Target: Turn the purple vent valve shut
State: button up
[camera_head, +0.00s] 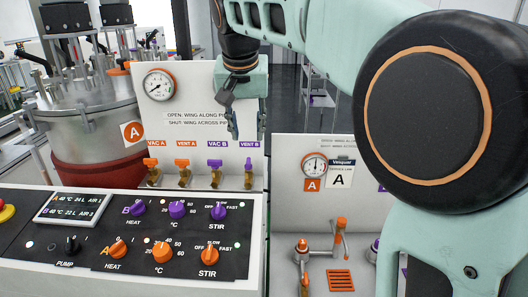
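The purple vent valve (248,166) is on the white panel under the purple label "VENT B". Its wing looks narrow and upright, along the pipe; the panel text reads "OPEN: WING ALONG PIPE, SHUT: WING ACROSS PIPE". My gripper (247,130) hangs in front of the panel, fingers pointing down, above the vent valve in the picture. Its two fingers are apart, with nothing seen between them. I cannot tell its depth from the panel. The wing is in plain view below the fingertips.
Left of the vent valve are the purple VAC B valve (215,165), orange VENT A valve (183,165) and orange VAC A valve (151,165), wings across. A black control panel (135,262) with knobs lies below. A second white panel (290,150) stands to the right.

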aim_at(248, 161)
jog(key=x, duration=1)
jog(key=shift+a+f, duration=0.25)
jog(key=shift+f, duration=0.15)
grip_shut()
